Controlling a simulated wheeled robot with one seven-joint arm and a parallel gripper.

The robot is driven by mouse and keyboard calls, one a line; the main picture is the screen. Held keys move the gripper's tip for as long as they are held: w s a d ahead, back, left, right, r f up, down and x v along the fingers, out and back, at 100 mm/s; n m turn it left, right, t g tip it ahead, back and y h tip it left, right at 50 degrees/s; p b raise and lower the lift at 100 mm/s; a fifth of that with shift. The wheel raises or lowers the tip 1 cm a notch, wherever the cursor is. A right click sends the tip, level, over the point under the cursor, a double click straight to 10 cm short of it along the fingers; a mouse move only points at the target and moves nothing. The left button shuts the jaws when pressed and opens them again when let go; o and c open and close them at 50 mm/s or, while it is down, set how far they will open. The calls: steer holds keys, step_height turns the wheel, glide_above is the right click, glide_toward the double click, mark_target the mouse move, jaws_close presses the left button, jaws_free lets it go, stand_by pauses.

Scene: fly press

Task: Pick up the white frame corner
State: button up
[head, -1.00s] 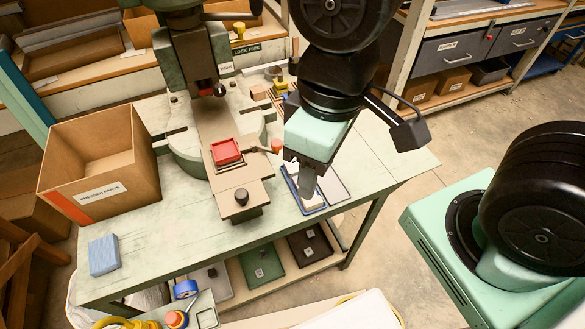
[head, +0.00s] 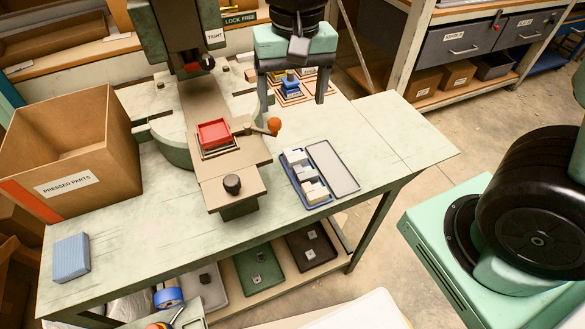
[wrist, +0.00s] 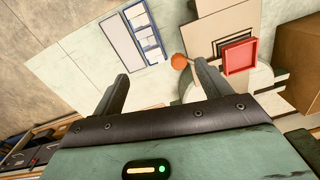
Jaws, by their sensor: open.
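Several white frame corners (head: 306,177) lie in a blue-rimmed tray (head: 321,203) on the bench, right of the press. They also show as white pieces (wrist: 147,36) in the wrist view, too small to tell apart well. My gripper (head: 292,104) is open and empty, fingers pointing down. In the head view it appears beyond the tray, above the rear part of the bench. In the wrist view my gripper (wrist: 161,71) has its two fingers wide apart, with bare bench between them and the tray off beyond the tips.
A red part (head: 214,132) sits in the press fixture, with an orange-knobbed lever (head: 274,126) beside it. A grey flat panel (head: 333,168) adjoins the tray. A cardboard box (head: 70,155) and blue block (head: 71,258) are at left. Blue and yellow parts (head: 291,82) stand behind.

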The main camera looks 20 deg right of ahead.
steer(key=w+d+f+m+b, duration=0.2)
steer(key=w+d+f+m, duration=0.1)
steer(key=w+f, duration=0.15)
glide_above(295, 157)
steer(key=w, duration=0.1)
steer(key=f, duration=1)
steer(key=shift+w+d+f, duration=0.1)
steer(key=shift+d, duration=0.3)
steer(key=shift+a+f+p, duration=0.2)
steer(key=shift+f+p, duration=0.15)
steer(key=shift+f, duration=2.55)
steer(key=c, duration=1.3)
